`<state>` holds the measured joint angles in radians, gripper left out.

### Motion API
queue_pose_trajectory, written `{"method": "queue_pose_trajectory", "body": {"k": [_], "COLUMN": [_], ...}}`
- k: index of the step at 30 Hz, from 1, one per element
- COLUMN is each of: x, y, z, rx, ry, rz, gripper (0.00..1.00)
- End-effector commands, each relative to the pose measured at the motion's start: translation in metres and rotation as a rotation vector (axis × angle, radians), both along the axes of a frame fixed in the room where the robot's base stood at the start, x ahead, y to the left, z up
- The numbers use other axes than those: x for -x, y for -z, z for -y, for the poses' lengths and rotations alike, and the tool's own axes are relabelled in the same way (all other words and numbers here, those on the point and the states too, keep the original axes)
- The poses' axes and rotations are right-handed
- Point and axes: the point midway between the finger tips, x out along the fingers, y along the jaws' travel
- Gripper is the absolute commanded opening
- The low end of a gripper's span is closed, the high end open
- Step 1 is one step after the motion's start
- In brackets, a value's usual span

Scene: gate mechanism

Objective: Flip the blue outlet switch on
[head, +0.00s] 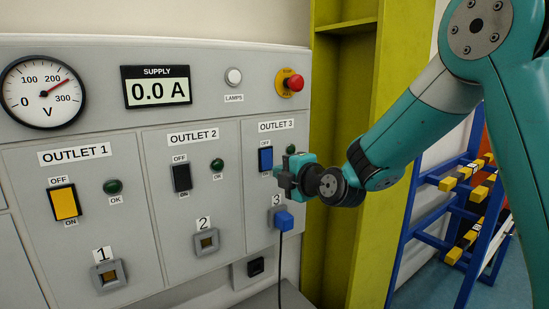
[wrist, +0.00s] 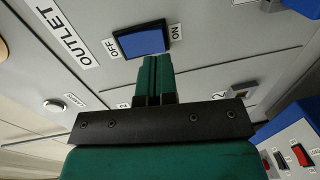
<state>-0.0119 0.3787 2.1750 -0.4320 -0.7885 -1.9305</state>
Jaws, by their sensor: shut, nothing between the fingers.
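The blue outlet switch (head: 266,159) is on the grey panel under the OUTLET 3 label, with OFF printed above it. In the wrist view the blue switch (wrist: 143,39) lies between its OFF and ON labels. Which way its rocker is tilted is not clear. My gripper (head: 280,176) is in front of the panel, just below and right of the switch in the head view. In the wrist view my gripper (wrist: 156,72) is shut and empty, its fingertips right beside the switch's long edge; I cannot tell whether they touch it. The OUTLET 3 lamp (head: 291,149) looks dark green.
A blue plug (head: 284,221) with a hanging black cable is in socket 3. A black switch (head: 182,177) and a yellow switch (head: 65,203) are further left. A red stop button (head: 294,83) is above. The supply display (head: 157,90) reads 0.0 A. A yellow-green post (head: 345,150) stands right.

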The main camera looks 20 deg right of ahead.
Motion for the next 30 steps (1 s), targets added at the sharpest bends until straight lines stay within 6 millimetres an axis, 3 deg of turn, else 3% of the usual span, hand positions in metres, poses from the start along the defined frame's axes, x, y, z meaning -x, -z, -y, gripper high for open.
{"method": "queue_pose_trajectory", "body": {"k": [9,29,30], "x": [-0.03,-0.037,-0.037], "y": [0.003,0.016,0.007], "z": [-0.01,-0.011,-0.011], "rx": [-0.001,-0.014,-0.014], "ry": [0.001,0.002,0.003], "rz": [0.0,0.051,0.046], "gripper": [0.0,0.0,0.0]}}
